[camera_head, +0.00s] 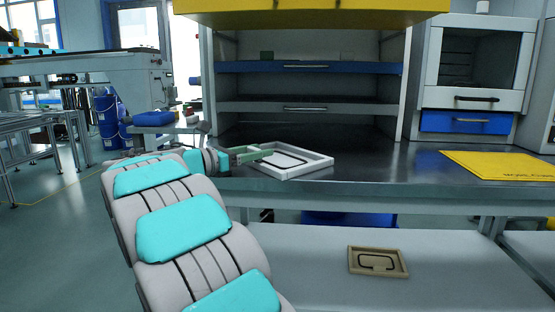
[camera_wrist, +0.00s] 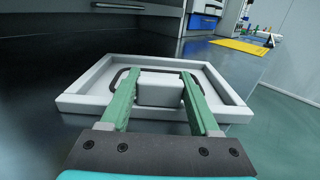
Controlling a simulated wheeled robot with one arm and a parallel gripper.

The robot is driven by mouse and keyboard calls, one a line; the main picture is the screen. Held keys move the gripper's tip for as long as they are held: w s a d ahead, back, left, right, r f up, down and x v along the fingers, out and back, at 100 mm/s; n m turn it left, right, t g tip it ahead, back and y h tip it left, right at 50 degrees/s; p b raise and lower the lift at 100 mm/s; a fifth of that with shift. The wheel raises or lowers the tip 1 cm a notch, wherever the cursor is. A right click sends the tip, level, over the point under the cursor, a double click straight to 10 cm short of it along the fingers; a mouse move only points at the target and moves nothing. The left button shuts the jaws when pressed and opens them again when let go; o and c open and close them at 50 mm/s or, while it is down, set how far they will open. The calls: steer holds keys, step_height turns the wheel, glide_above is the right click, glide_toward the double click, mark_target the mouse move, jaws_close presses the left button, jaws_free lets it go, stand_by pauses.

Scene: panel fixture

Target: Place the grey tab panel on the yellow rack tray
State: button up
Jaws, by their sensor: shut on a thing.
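The grey tab panel (camera_head: 318,163) is a pale square frame with a raised rim and a black outline inside. It is level at the front of the dark bench; I cannot tell if it touches the top. In the wrist view the panel (camera_wrist: 82,103) has a pale block-like tab (camera_wrist: 160,90) in its middle. My gripper (camera_wrist: 158,98) has green fingers shut on this tab, one on each side. In the head view my gripper (camera_head: 262,152) comes in from the left. A yellow tray (camera_head: 310,7) spans the top of the rack, cut by the picture's upper edge; its inside is hidden.
Below the yellow tray, the rack has a blue tray (camera_head: 270,68) and a grey tray (camera_head: 260,107). A flat yellow sheet (camera_head: 490,163) lies on the bench (camera_head: 390,172) at right. A beige panel (camera_head: 402,271) lies on the lower shelf. The bench between panel and sheet is clear.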

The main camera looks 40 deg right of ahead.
jaws_close()
stand_by(0.5)
